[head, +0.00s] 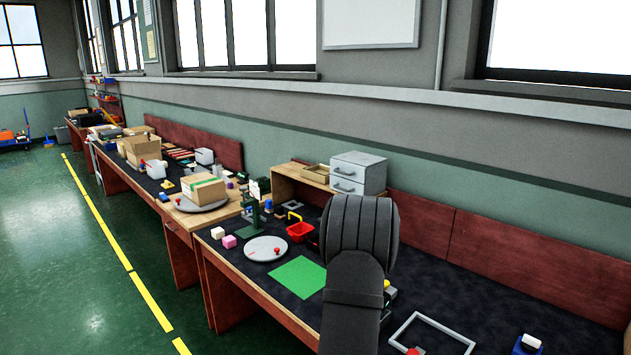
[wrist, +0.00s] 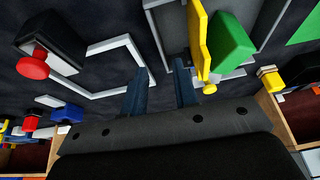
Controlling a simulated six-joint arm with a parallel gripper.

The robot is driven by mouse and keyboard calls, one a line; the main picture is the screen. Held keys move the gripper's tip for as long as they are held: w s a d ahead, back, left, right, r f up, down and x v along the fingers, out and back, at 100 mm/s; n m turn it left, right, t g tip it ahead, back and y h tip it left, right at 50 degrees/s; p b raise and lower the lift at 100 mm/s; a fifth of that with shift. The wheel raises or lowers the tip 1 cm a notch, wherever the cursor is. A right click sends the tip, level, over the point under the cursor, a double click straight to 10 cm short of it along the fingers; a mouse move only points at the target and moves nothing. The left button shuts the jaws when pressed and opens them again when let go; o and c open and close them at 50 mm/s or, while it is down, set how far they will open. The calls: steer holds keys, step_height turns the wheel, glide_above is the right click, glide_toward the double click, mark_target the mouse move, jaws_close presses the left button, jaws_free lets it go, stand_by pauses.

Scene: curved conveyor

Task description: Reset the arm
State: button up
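My gripper (wrist: 160,84) shows in the wrist view with its two dark blue fingers apart and nothing between them. It hangs over the dark worktop, between a white square frame (wrist: 108,46) on the left and a grey tray (wrist: 239,12) holding yellow and green pieces on the right. In the head view my dark arm stands over the right-hand bench and hides the gripper and part of the worktop behind it.
A grey drawer unit (head: 358,174) stands behind. A white frame (head: 444,326) and a blue block (head: 526,345) lie right.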

steer(key=x, duration=0.7)
steer(key=shift+f, duration=0.35)
steer(key=s+d+r, duration=0.8)
steer(key=s+r, duration=0.1)
steer(key=r, duration=0.3)
steer(key=s+d, duration=1.4)
steer(key=d, duration=0.5)
steer(key=shift+w+a+f, duration=0.25)
steer(key=shift+w+f, duration=0.2)
steer(key=shift+w, duration=0.2)
steer(key=shift+w+a+f, duration=0.3)
steer(key=shift+w+f, duration=0.15)
steer(key=shift+w, duration=0.2)
steer(key=shift+w+a+f, duration=0.25)
steer(key=shift+w+f, duration=0.25)
steer(key=shift+w, duration=0.15)
steer(key=shift+s, duration=0.1)
